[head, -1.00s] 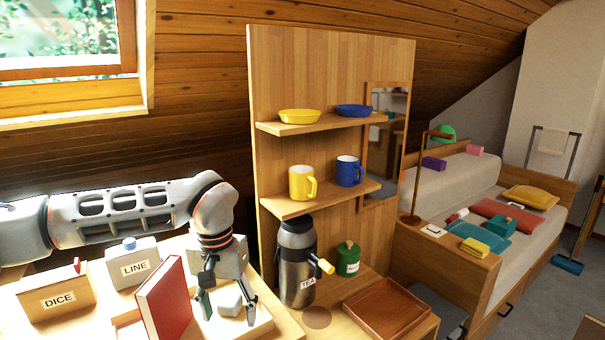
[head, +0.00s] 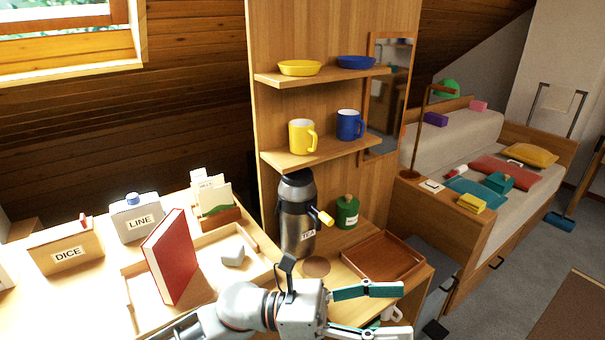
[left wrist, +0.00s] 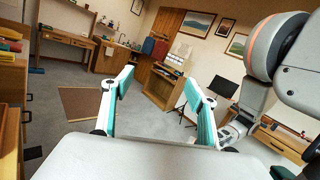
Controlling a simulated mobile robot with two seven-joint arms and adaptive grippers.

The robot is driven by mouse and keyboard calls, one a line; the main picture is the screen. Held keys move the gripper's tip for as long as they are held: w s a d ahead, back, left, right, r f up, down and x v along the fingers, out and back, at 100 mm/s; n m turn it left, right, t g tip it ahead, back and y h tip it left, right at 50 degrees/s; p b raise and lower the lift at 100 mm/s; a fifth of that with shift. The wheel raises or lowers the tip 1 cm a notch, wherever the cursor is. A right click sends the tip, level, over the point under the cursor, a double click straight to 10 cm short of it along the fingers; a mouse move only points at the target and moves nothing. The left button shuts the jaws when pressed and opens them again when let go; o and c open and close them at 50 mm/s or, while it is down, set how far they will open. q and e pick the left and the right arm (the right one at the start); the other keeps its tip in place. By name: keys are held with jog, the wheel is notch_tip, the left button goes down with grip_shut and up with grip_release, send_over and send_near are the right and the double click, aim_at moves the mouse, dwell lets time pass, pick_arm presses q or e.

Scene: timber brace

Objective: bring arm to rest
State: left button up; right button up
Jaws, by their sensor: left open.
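My left gripper (head: 372,311) is at the bottom of the head view, in front of the wooden tray, with its two fingers spread and pointing right. It is open and empty. In the left wrist view its fingers (left wrist: 160,95) are wide apart, with only the room beyond between them. My left arm comes in low, in front of the desk's near edge. My right gripper is in neither view.
The DICE box (head: 66,250), LINE box (head: 138,221), tea flask (head: 297,221), green jar (head: 347,212) and brown tray (head: 371,262) stand behind the arm. Open floor lies right.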

pick_arm(q)
jog(key=w+a+f+n+t+y, duration=0.3)
jog(key=w+a+f+n+t, duration=0.45)
jog(key=n, duration=0.85)
jog(key=w+a+f+n+t+y, duration=0.2)
jog(key=a+f+n+t+y, duration=0.35)
jog(key=n+t, duration=0.75)
jog(key=s+a+f+n+g+y, duration=0.3)
jog(key=s+a+f+n+y, duration=0.1)
jog(key=s+a+f+n, duration=0.4)
jog(key=s+a+f+n+g+y, duration=0.4)
jog(key=s+a+f+n, duration=0.4)
jog(key=a+f+n, duration=0.4)
notch_tip(320, 180, down, 4)
jog(key=shift+a+r+y+p, duration=0.25)
jog(key=shift+a+y+p, duration=0.15)
jog(key=shift+y+p, duration=0.05)
